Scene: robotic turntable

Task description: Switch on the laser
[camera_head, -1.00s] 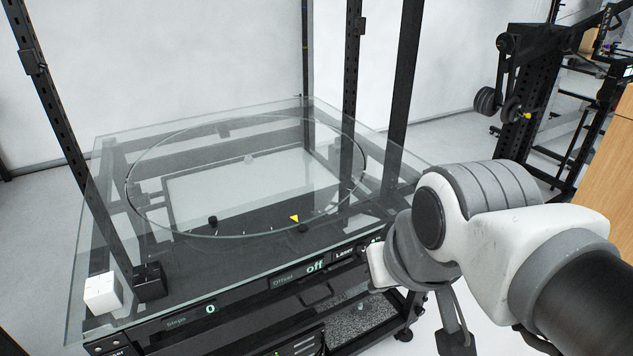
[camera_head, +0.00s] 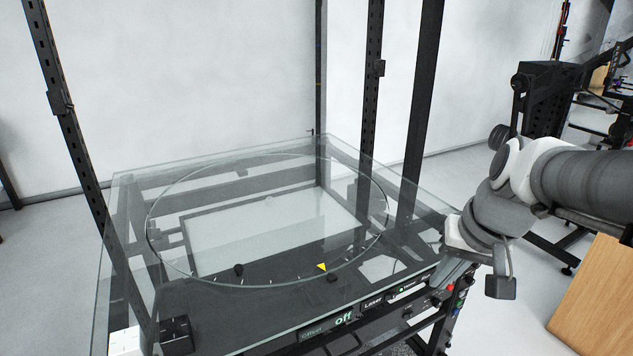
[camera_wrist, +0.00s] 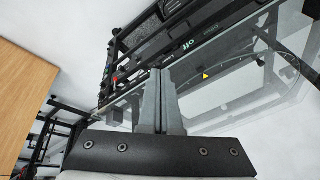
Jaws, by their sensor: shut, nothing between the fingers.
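The Laser label (camera_head: 373,303) is on the front panel of the glass-topped turntable (camera_head: 130,225), right of a display reading "off" (camera_head: 343,319). My gripper (camera_head: 442,283) is at the right end of this panel, pointing down. In the wrist view its fingers (camera_wrist: 155,72) are together and empty, near the front edge of the glass. Whether the fingertips touch the panel cannot be told. The "off" display also shows in the wrist view (camera_wrist: 188,46).
Colored buttons (camera_head: 459,298) sit on the panel's right end, close to my gripper. Black upright posts (camera_head: 424,110) stand around the turntable. A wooden surface (camera_head: 600,300) is at the lower right.

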